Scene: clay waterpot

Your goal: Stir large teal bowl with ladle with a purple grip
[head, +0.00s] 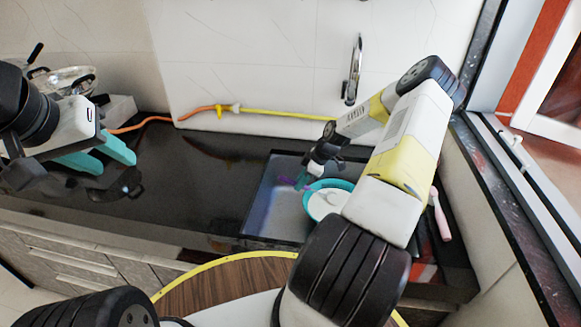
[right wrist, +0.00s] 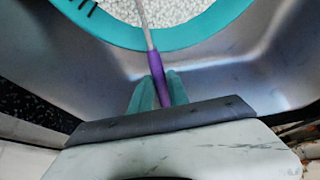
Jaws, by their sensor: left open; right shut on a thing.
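The large teal bowl (head: 316,187) stands in the sink basin, partly behind my right arm in the head view. It holds white grainy contents, and its rim (right wrist: 190,42) arcs across the top of the right wrist view. My right gripper (right wrist: 158,92) is shut on the ladle's purple grip (right wrist: 157,72). The ladle's thin shaft (right wrist: 146,25) runs over the bowl's rim toward the white contents; its head is out of the wrist view. My left gripper (head: 108,157) is open and empty over the counter at the far left.
The sink basin (right wrist: 262,62) has raised walls around the bowl. A faucet (head: 353,72) is on the back wall. A yellow and orange hose (head: 270,114) lies along the wall. A pink-handled tool (head: 440,215) is right of my right arm. The dark counter's middle (head: 200,165) is clear.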

